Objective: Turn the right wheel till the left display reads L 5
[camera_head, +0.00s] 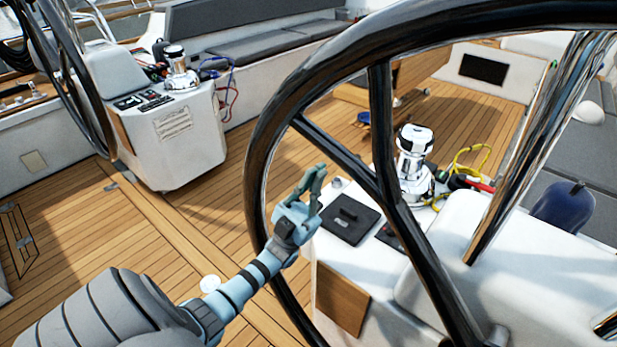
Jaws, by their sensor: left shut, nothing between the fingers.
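The right wheel (254,165) is a large black ring with dark spokes (380,110), filling the right half of the head view; its right part runs out of frame. My left gripper (318,174) is shut and empty. It appears inside the wheel's opening, between the left rim and a slanting spoke. My left forearm crosses in front of the lower left rim. I cannot tell whether the fingers touch the wheel. A dark square panel (350,219) lies on the white console behind the wheel. No display reading is legible. My right gripper is out of view.
A chrome winch (414,160) with a yellow rope (470,160) stands behind the wheel. A polished steel tube (530,150) rises at the right. The left wheel (90,110) and its white console (185,145) stand at the left. Open teak deck (95,220) lies between the consoles.

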